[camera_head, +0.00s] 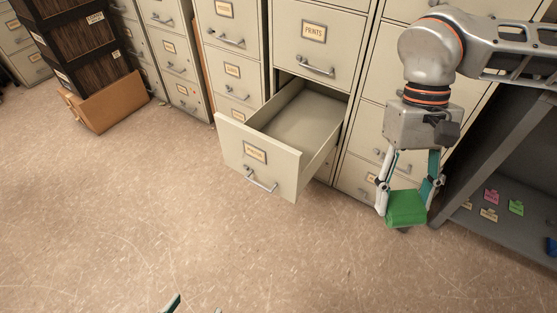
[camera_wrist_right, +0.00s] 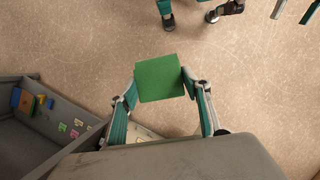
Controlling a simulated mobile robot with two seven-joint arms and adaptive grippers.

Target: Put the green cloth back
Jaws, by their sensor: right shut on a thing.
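The green cloth (camera_head: 406,207) looks like a folded, block-shaped piece. My right gripper (camera_head: 407,190) is shut on it and holds it in front of the cabinets, beside the grey shelf. In the right wrist view the cloth (camera_wrist_right: 160,78) sits between the two fingers of the right gripper (camera_wrist_right: 158,92). My left gripper (camera_head: 195,307) shows only its fingertips at the bottom edge of the head view. In the right wrist view the left gripper's (camera_wrist_right: 190,17) fingertips are apart with nothing between them.
A drawer (camera_head: 258,157) stands pulled out from the middle cabinet; its visible inside is empty. The grey shelf unit (camera_head: 500,160) at right holds coloured tags, among them a pink tag (camera_head: 491,196) and a green tag (camera_head: 516,207). Dark boxes (camera_head: 75,40) stand at left. The floor in front is clear.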

